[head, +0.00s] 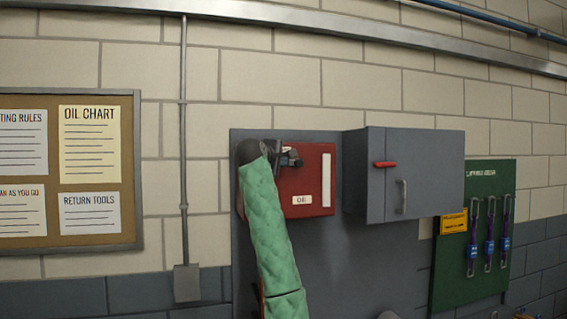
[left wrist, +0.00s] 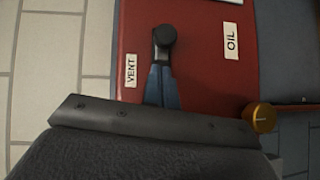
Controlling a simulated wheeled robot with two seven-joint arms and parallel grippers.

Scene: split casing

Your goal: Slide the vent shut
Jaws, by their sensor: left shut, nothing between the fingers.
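A red box (head: 318,185) with an OIL label and a white strip hangs on the grey wall panel. In the left wrist view its red face (left wrist: 205,70) carries a VENT label (left wrist: 131,71) and an OIL label. A dark round-ended knob (left wrist: 164,38) shows beside the VENT label. My left gripper (head: 290,158) is at the box's upper left; its blue fingers (left wrist: 163,85) are shut and empty, tips at or just below the knob in the picture. I cannot tell whether they touch. The vent opening is not visible. My right gripper is not in view.
A brass knob (left wrist: 262,117) is near the gripper in the left wrist view. A grey cabinet (head: 425,175) with a red latch (head: 385,164) juts out right of the box. A green tool board (head: 470,240) hangs further right. A conduit (head: 184,130) and a notice board (head: 138,170) are left.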

